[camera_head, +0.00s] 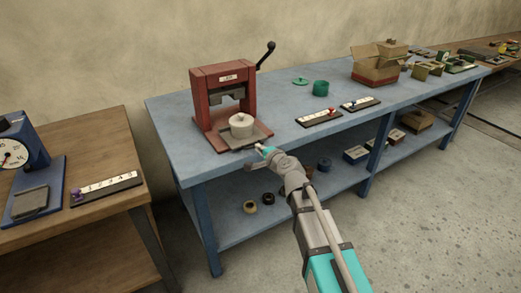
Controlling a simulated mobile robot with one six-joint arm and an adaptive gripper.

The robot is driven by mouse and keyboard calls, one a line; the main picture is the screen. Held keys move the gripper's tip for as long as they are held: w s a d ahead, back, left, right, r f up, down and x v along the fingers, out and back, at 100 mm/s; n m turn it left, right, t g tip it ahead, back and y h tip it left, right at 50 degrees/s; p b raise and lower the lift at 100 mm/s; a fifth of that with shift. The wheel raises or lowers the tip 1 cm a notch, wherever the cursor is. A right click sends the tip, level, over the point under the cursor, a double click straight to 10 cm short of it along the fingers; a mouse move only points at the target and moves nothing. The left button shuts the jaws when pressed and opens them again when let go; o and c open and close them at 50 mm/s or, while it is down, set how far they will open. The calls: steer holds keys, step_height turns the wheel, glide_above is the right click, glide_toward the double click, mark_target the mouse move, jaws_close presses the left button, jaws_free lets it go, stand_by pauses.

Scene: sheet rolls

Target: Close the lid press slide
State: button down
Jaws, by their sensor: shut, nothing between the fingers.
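The red lid press (206,92) stands at the left end of the blue bench, with a black-knobbed lever (267,53) at its upper right. Its dark slide plate (257,134) sticks out at the front of the press. A whitish round pot with a knobbed lid (241,125) sits on the slide, in front of the press opening. My gripper (263,150) is shut and empty at the front edge of the slide, near the bench edge. Whether it touches the slide I cannot tell.
Two black labelled strips (319,117) (361,103), a green cup (321,89), a green lid (300,81) and an open cardboard box (376,69) lie to the right on the bench. A wooden table with a blue scale (36,190) stands at left.

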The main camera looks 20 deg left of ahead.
mark_target(257, 139)
steer(key=r+x, duration=0.1)
steer(key=x, duration=0.4)
steer(key=r+x, duration=0.1)
steer(key=x, duration=0.9)
steer(key=shift+w+a+r, duration=0.2)
steer(key=shift+a+r, duration=0.2)
steer(key=shift+a, duration=0.05)
steer(key=shift+w+a+r, duration=0.1)
steer(key=shift+s+d, duration=0.3)
steer(key=shift+d, duration=0.2)
steer(key=p+v, duration=0.3)
steer(key=v, duration=1)
steer(key=shift+s+d+r, duration=0.1)
steer(key=shift+r, duration=0.05)
steer(key=shift+d, duration=0.1)
